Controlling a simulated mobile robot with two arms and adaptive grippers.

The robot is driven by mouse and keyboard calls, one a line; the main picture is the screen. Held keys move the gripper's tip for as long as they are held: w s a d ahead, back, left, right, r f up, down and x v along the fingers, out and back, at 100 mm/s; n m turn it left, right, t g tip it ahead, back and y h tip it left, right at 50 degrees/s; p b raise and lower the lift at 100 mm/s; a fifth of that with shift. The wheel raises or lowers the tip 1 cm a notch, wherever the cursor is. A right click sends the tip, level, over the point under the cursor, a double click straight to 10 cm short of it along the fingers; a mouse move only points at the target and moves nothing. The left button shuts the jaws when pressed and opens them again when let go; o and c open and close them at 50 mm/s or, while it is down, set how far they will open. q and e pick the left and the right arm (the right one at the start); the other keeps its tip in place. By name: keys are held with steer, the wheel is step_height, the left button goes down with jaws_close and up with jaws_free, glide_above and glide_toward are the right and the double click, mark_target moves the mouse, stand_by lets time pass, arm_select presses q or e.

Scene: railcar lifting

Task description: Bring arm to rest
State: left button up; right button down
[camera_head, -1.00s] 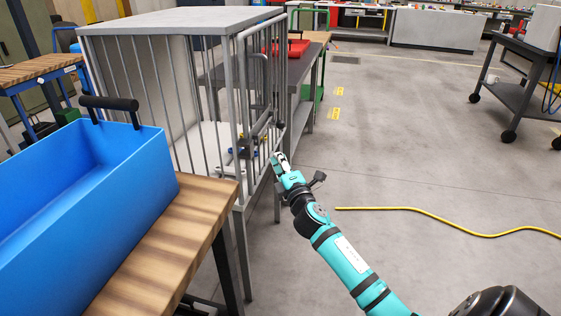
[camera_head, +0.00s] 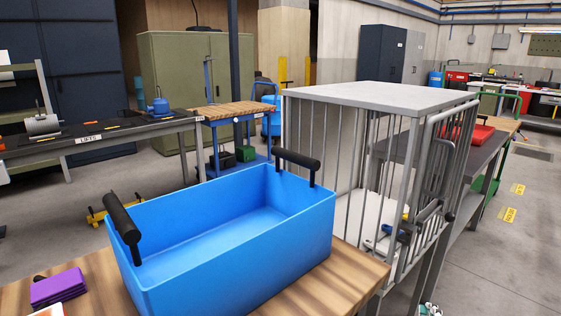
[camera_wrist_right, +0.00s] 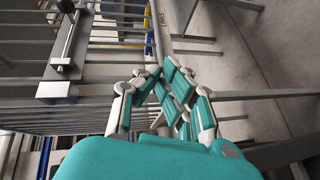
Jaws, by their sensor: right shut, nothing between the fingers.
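My right gripper (camera_head: 430,309) shows only as a tip at the bottom edge of the head view, right of the grey barred cage (camera_head: 385,97). In the right wrist view its teal and grey fingers (camera_wrist_right: 163,72) come together, shut and empty. The cage bars and a dark door handle (camera_wrist_right: 66,42) lie to the left of the fingers in that view. A blue item (camera_head: 398,234) lies inside the cage behind the bars. My left gripper is not in view.
An open, empty-looking blue bin (camera_head: 220,245) with black handles stands on a wooden table (camera_head: 345,285). A purple stack (camera_head: 58,287) lies at the table's left. A grey bench with a red tray (camera_head: 468,133) stands behind the cage. Floor is open at the right.

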steer(key=s+a+f+m+g+y, duration=0.1)
steer(key=s+a+f+m+g, duration=0.25)
steer(key=s+f, duration=0.55)
steer(key=s+a+f+m+g+y, duration=0.1)
steer(key=s+a+f+m+g, duration=0.3)
steer(key=s+f, duration=0.5)
steer(key=s+a+f+m+g+y, duration=0.25)
steer(key=s+a+f+g, duration=0.25)
steer(key=s+a+f, duration=0.75)
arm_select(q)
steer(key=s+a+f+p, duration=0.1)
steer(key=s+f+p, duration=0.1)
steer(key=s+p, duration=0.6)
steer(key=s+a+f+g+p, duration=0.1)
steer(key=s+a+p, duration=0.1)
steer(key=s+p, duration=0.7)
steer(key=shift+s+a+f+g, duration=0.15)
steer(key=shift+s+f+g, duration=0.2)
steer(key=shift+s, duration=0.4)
arm_select(e)
steer(key=s+d+f, duration=0.1)
steer(key=s+d, duration=0.1)
steer(key=s, duration=0.8)
steer(key=s+d+f+g, duration=0.1)
steer(key=s+d, duration=0.1)
steer(key=s, duration=0.8)
steer(key=shift+d+y, duration=0.25)
steer(key=shift+y, duration=0.1)
steer(key=shift+s+g, duration=0.1)
steer(key=shift+g, duration=0.15)
